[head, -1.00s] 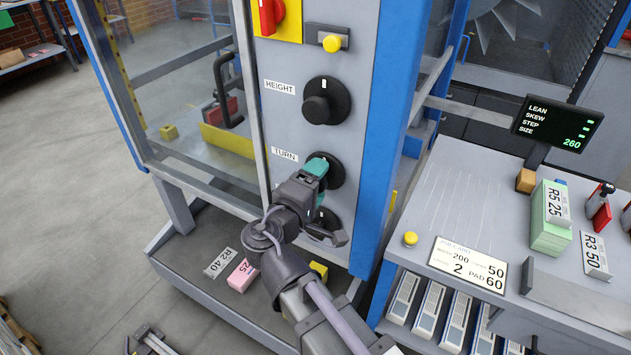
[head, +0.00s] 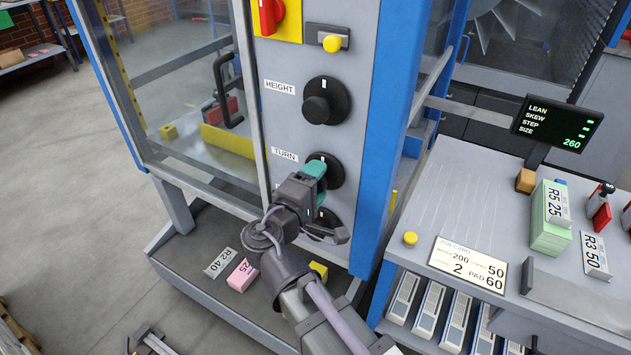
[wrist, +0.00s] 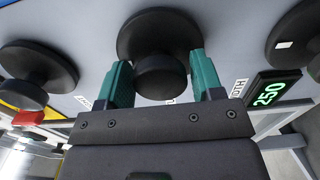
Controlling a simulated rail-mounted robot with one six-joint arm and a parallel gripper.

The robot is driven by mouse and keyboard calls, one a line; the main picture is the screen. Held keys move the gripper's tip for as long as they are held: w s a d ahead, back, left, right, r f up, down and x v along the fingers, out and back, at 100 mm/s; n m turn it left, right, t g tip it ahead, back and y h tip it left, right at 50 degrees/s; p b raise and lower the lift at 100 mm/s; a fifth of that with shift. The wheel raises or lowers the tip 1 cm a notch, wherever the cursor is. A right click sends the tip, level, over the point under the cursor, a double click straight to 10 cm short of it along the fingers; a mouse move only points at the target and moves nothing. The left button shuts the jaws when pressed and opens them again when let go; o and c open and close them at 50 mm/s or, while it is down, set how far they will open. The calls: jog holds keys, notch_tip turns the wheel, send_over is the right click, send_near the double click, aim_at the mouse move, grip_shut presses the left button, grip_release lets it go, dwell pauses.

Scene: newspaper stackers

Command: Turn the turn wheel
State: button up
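The turn wheel (head: 334,176) is a black dial with a knob, beside the TURN label on the grey panel. My gripper (head: 316,172) is at its front and hides much of it in the head view. In the wrist view the dark round knob (wrist: 160,77) lies between the two teal fingers (wrist: 162,82). The fingers stand apart on either side of it. A narrow gap shows at the right finger; whether the left finger touches is unclear. A small white mark shows at the top of the dial.
The HEIGHT dial (head: 326,100) is above, and another dial (head: 327,218) is below, partly hidden by my arm. A red switch (head: 268,16) and a yellow button (head: 332,43) are higher up. A blue post (head: 383,130) runs right of the panel.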

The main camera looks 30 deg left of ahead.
jog(key=shift+o, duration=1.3)
jog(key=s, duration=1)
jog(key=shift+s+d, duration=0.3)
jog(key=shift+s, duration=0.1)
jog(key=w+d+f+m+g+h, duration=0.2)
jog(key=w+d+f+m+g, duration=0.2)
jog(key=d+f+g, duration=0.35)
jog(key=w+d+f+m+g+h, duration=0.2)
jog(key=w+d+f+m+g, duration=0.2)
jog(key=d+f+g, duration=0.35)
jog(key=w+d+f+m+g+y, duration=0.1)
jog(key=w+d+m, duration=0.2)
jog(key=d, duration=0.4)
jog(key=w+d+f+m+g+y, duration=0.1)
jog(key=w+d+m+g, duration=0.15)
jog(key=d, duration=0.55)
jog(key=w+d+m, duration=0.2)
jog(key=d+m, duration=0.3)
jog(key=d, duration=1)
notch_tip(320, 180, up, 16)
jog(key=p, duration=1.6)
jog(key=shift+w+d+y, duration=0.15)
jog(key=shift+d+y, duration=0.2)
jog(key=shift+y, duration=0.05)
